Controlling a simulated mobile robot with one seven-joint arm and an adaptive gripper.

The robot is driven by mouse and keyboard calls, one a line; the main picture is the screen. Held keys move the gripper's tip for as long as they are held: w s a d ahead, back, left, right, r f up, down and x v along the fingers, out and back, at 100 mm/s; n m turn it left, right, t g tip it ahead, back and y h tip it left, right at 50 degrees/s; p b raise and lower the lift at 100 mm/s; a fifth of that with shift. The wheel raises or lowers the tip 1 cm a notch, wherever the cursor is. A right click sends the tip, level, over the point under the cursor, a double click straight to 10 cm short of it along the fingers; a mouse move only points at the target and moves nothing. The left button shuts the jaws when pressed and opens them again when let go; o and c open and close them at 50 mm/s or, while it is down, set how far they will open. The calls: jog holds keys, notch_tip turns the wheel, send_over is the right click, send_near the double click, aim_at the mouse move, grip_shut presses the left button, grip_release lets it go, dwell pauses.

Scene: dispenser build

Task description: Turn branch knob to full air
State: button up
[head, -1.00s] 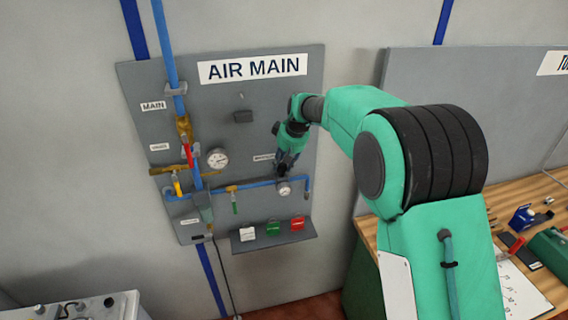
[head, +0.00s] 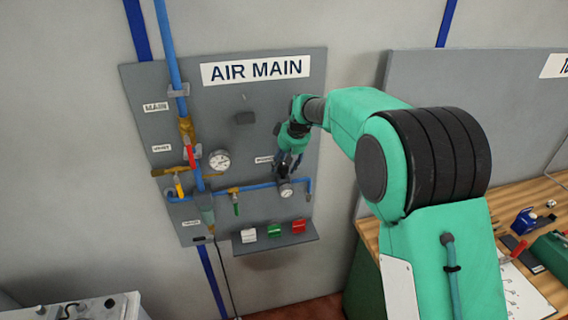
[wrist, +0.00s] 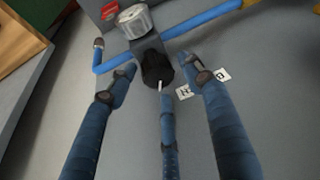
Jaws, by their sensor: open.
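The branch knob (wrist: 155,68) is black with a white pointer mark, on a dark body just below a round gauge (wrist: 135,22) in the wrist view. The pointer points toward the bottom of that view. My gripper (wrist: 163,78) is open, with its blue fingers spread around the knob area. No finger clearly touches the knob. In the head view my gripper (head: 288,165) is at the lower right of the grey AIR MAIN panel (head: 220,110), just above the small gauge (head: 286,190). The gripper largely hides the knob there.
A blue pipe (head: 262,185) runs close below my gripper. A red-handled valve (head: 191,156), a yellow one (head: 178,187) and a larger gauge (head: 220,160) are to the left. A shelf (head: 285,244) with white, green and red blocks juts out below. A workbench (head: 540,255) stands at right.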

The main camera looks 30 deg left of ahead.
jog(key=v, duration=1.2)
jog(key=shift+a, duration=0.15)
dwell(0.3)
jog(key=s+d+r+m+t+h+b, duration=0.1)
jog(key=s+d+r+m+b, duration=0.2)
jog(key=d, duration=1)
jog(key=s+d+m+b, duration=0.1)
jog(key=s+d+b, duration=0.25)
jog(key=d, duration=0.95)
jog(key=s+d+r+m+t+h+b, duration=0.15)
jog(key=s+d, duration=0.25)
jog(key=d, duration=0.9)
jog(key=s+d+f+m+b, duration=0.2)
jog(key=s+d+f+b, duration=0.1)
jog(key=s+d+f, duration=0.2)
jog(key=s+d+f+m+h+b, duration=0.1)
jog(key=s+d+f+m+b, duration=0.2)
jog(key=s+d, duration=0.7)
jog(key=s+d+f+m+t+b, duration=0.1)
jog(key=s+d+f+m+b, duration=0.1)
jog(key=s+d+f, duration=0.6)
jog(key=s+b, duration=0.1)
jog(key=s, duration=0.3)
jog(key=shift+d+h, duration=0.25)
jog(key=shift+h, duration=0.1)
